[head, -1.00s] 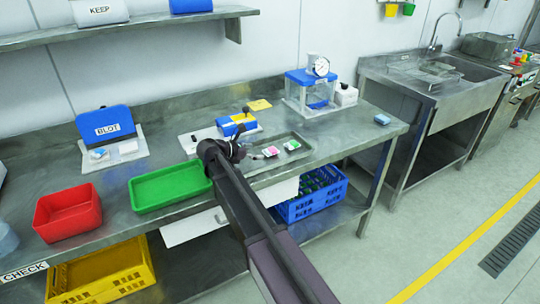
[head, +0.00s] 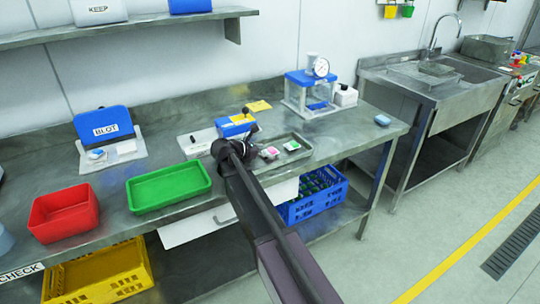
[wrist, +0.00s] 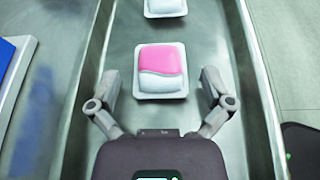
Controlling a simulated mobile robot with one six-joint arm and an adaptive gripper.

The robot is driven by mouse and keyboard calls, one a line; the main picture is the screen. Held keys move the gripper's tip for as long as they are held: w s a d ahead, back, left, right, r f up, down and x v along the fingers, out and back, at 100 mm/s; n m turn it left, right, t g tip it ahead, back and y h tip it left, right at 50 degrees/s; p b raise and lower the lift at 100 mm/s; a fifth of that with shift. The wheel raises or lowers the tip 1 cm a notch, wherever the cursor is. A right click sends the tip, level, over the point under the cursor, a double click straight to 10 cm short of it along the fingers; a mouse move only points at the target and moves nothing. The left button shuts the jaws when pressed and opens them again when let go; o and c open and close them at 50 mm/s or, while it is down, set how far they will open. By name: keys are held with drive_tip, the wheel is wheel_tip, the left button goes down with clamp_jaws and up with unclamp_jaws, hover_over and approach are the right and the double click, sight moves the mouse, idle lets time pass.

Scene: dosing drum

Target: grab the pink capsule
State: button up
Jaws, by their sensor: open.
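The pink capsule (wrist: 162,62), pink on one half and white on the other, sits in a small white holder (wrist: 160,95) on a grey metal tray (wrist: 120,40) in the wrist view. In the head view the pink capsule (head: 270,152) shows just past the end of my arm. My gripper (wrist: 160,83) is open, its two fingers apart on either side of the holder's near end, with nothing between them held. In the head view my gripper (head: 249,143) is over the left part of the tray, and the arm hides some of it.
Another white holder with a green-topped item (head: 291,145) stands farther along the tray. A blue-and-white device (head: 236,126) is behind the tray, and a clear box with a gauge (head: 310,90) is at the back right. A green tray (head: 168,187) and a red bin (head: 65,214) stand left.

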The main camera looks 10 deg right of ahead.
drive_tip(key=shift+c, duration=0.2)
idle(0.4)
drive_tip(key=c, duration=0.9)
